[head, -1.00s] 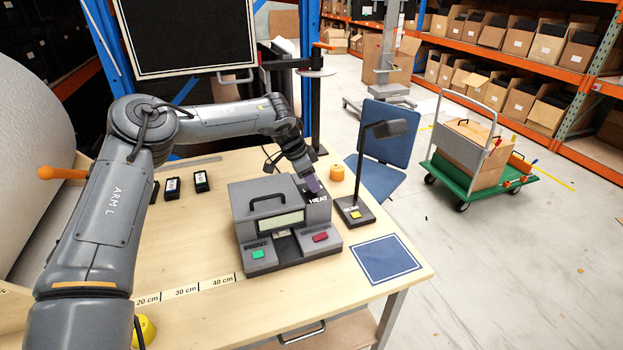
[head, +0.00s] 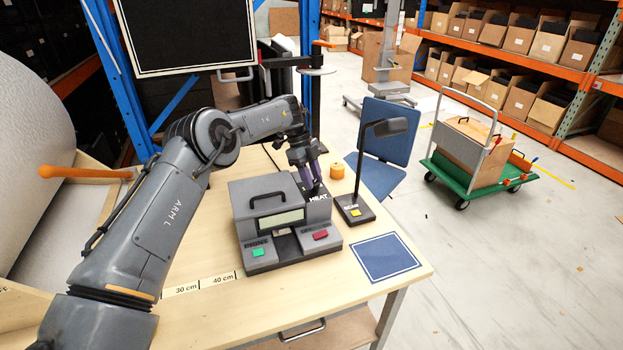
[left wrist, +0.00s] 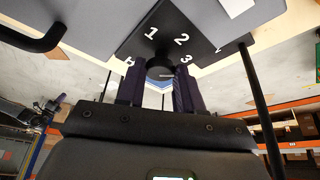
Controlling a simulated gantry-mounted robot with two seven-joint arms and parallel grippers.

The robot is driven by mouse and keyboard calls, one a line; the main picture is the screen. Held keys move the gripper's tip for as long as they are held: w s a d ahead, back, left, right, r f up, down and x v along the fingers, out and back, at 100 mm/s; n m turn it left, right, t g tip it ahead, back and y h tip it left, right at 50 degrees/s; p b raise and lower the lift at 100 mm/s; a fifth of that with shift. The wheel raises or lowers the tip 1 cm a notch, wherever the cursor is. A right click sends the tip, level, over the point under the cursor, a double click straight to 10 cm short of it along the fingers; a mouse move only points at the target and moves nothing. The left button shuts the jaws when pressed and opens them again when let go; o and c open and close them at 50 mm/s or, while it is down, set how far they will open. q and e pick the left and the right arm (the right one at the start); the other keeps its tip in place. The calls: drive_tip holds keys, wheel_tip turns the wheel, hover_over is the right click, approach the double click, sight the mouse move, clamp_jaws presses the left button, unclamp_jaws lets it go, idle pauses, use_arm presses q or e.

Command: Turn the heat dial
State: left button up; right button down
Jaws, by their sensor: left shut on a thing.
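The grey label printer (head: 262,245) stands on the bench with a black handle on its lid, a green PRINT button (head: 258,252) and a red button (head: 320,235). Its HEAT panel (head: 319,197) is at the back right. My left gripper (head: 311,186) points down onto this panel. In the left wrist view its purple fingers (left wrist: 157,84) are shut on the round black heat dial (left wrist: 160,70), one on each side. The numbers 1, 2 and 3 show around the dial, and another mark is partly hidden at left. The dial's pointer is hard to read. My right gripper is out of view.
A black lamp-like scanner stand (head: 354,208) with a yellow button stands close right of the printer. A blue mat (head: 386,259) lies at the front right. A ruler strip (head: 200,284) runs along the front left.

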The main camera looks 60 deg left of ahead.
use_arm(q)
drive_tip(key=shift+w+m+g+b, duration=0.15)
drive_tip(key=shift+m+g+b, duration=0.35)
drive_tip(key=shift+m, duration=1.2)
drive_tip(key=o, duration=1)
drive_tip(key=shift+o, duration=0.2)
